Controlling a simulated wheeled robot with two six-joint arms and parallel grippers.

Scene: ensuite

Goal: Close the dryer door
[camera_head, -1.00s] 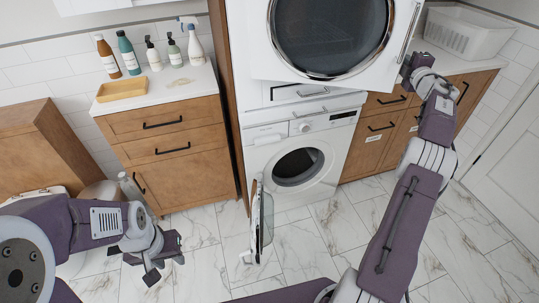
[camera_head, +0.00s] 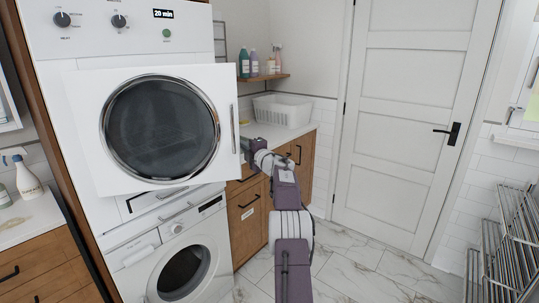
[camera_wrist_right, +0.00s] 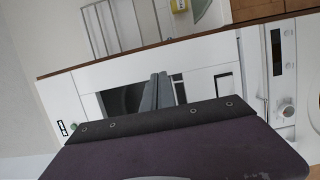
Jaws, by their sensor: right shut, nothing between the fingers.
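The dryer (camera_head: 120,35) is the upper machine of a white stack in the head view. Its square white door (camera_head: 85,120), with a round dark window, stands ajar, its right edge sticking out past the cabinet. A vertical handle (camera_head: 232,128) is on that edge. My right gripper (camera_head: 246,148) is just right of the door's edge, below the handle; whether it touches the door I cannot tell. In the right wrist view its fingers (camera_wrist_right: 160,92) are together, with nothing between them, in front of a white panel. My left gripper is out of view.
The washer (camera_head: 205,245) is below the dryer. A counter with wooden cabinets (camera_head: 245,215) and a white basket (camera_head: 282,110) is at its right. A closed white room door (camera_head: 410,110) and a metal rack (camera_head: 505,240) are further right. The marble floor (camera_head: 345,265) between is clear.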

